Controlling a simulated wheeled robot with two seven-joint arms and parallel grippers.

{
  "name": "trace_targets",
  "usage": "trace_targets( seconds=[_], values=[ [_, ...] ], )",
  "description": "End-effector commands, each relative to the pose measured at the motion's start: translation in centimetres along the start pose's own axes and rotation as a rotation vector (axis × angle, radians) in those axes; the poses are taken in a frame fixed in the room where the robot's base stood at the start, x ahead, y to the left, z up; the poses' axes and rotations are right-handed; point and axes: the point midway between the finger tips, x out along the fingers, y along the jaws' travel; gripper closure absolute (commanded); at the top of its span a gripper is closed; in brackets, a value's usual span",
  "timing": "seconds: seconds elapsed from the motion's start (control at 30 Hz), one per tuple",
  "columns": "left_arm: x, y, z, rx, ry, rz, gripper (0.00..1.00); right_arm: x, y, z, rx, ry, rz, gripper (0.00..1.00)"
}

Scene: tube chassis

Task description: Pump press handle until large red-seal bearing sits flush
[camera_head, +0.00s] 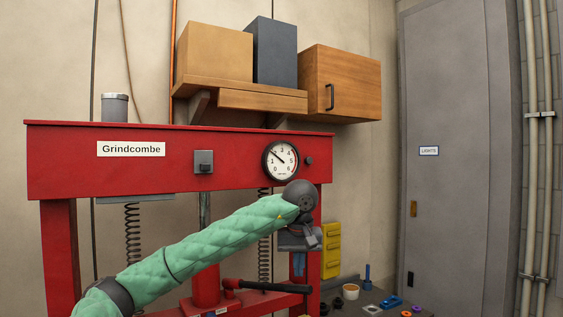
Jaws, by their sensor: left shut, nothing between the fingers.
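The red press (80,160) fills the left and middle of the head view, with a round gauge (281,160) on its crossbeam. Its pump handle (270,287) has a black grip and a red socket, and lies nearly level low in the frame. My left arm crosses in front of the press in a green padded sleeve. My left gripper (310,240) is shut and empty, apart from and above the grip's right part. I cannot make out the large red-seal bearing; the pressing area is cut off below and partly behind my arm. My right gripper is out of view.
A bench at lower right holds a small tub (350,291), a blue part (391,302) and several small rings. A yellow bin rack (331,250) stands right of the press. A wall shelf (240,90) with boxes and a wooden cabinet (341,83) hang above. A grey door (450,200) is at right.

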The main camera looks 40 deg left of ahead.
Motion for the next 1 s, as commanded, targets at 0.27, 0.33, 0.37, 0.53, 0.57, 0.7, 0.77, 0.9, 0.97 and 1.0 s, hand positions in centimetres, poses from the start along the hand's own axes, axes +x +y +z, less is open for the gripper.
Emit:
trace_targets(
  seconds=[0.27,0.33,0.37,0.53,0.57,0.7,0.77,0.9,0.97,1.0],
  values=[
    [-0.2,0.0,0.0,0.0,0.0,0.0,1.0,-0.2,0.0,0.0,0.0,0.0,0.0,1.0],
    [-0.7,0.0,-0.1,0.0,0.0,0.0,1.0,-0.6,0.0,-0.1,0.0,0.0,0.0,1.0],
    [-0.9,0.0,-0.2,0.0,0.001,0.0,1.0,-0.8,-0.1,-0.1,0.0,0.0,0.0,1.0],
    [-2.6,0.0,-0.5,0.0,0.001,0.0,1.0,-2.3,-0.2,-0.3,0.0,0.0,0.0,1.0],
    [-2.9,0.0,-0.6,0.0,0.0,0.0,1.0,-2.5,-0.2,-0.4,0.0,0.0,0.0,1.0],
    [-4.2,0.0,-0.8,0.0,0.0,0.0,1.0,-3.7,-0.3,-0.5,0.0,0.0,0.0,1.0],
    [-4.7,0.0,-0.9,0.0,0.0,0.0,1.0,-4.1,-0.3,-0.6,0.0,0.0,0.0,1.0],
    [-5.0,0.0,-1.0,0.0,-0.001,0.0,1.0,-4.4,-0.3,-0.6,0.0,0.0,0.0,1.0],
    [-4.9,0.0,-1.0,0.0,-0.001,0.0,1.0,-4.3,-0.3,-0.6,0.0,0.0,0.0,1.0],
    [-4.9,0.0,-1.0,0.0,-0.001,0.0,1.0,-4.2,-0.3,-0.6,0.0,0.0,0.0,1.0]
  ],
)
